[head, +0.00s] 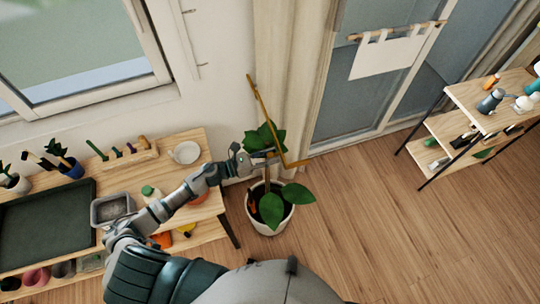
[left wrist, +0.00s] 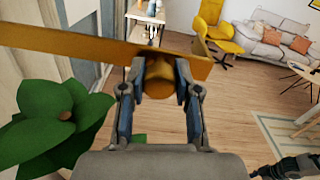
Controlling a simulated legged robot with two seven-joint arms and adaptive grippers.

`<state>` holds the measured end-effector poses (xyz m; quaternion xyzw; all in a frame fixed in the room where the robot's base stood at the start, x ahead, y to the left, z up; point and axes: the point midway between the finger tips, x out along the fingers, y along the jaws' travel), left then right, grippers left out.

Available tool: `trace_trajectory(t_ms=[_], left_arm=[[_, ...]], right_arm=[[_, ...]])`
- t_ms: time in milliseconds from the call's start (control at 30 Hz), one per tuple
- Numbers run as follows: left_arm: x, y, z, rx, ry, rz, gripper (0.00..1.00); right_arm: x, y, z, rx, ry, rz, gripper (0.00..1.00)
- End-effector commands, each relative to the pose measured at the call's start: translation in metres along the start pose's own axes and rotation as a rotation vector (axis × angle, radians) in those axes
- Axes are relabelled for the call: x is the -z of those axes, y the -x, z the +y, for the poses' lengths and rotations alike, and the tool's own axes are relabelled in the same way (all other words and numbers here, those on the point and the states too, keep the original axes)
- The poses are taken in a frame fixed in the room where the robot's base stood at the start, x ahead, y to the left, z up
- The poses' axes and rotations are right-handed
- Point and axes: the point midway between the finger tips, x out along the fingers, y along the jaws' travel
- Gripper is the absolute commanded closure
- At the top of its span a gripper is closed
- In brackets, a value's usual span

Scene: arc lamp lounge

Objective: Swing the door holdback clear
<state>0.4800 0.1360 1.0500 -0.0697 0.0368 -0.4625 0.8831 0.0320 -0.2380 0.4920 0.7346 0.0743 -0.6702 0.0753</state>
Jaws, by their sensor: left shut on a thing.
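The door holdback is a long yellow bar (head: 264,108) with a bent lower end, beside the pale curtain in the head view. In the left wrist view the yellow bar (left wrist: 85,42) crosses the top, and a rounded yellow knob hangs from it. My left gripper (head: 272,156) reaches the bar's lower part above a potted plant. In the left wrist view the left gripper (left wrist: 160,80) is shut on the knob, one finger on each side. A dark jointed part, likely my right gripper (left wrist: 285,168), shows at the lower right; its fingers are unclear.
The potted plant (head: 284,220) stands right under my left gripper, its leaves close to it. A wooden bench (head: 208,148) with pots and tools is at the left. A shelf cart (head: 460,95) stands at the right. The floor between is clear.

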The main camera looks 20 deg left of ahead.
Motion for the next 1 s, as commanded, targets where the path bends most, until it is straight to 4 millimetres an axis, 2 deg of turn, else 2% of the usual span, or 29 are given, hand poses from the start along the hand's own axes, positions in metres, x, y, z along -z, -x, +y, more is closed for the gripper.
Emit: trace_trajectory(t_ms=[267,533,567,667,1000], left_arm=[[0.002,0.02,0.007,0.059,-0.005,0.007,1.0],[-0.003,0.021,0.006,0.066,-0.002,0.009,1.0],[-0.003,0.021,0.006,0.066,-0.002,0.009,0.66],[-0.002,0.021,0.006,0.066,-0.002,0.009,0.42],[-0.001,0.024,0.005,0.069,-0.001,0.01,0.42]], right_arm=[[-0.004,-0.026,0.001,-0.001,0.002,-0.002,0.6],[-0.004,-0.024,0.004,-0.005,0.004,-0.003,0.6],[-0.004,-0.024,0.005,-0.005,0.004,-0.003,0.6],[-0.004,-0.024,0.006,-0.007,0.005,-0.003,0.6],[-0.004,-0.024,0.007,-0.007,0.005,-0.003,0.6]])
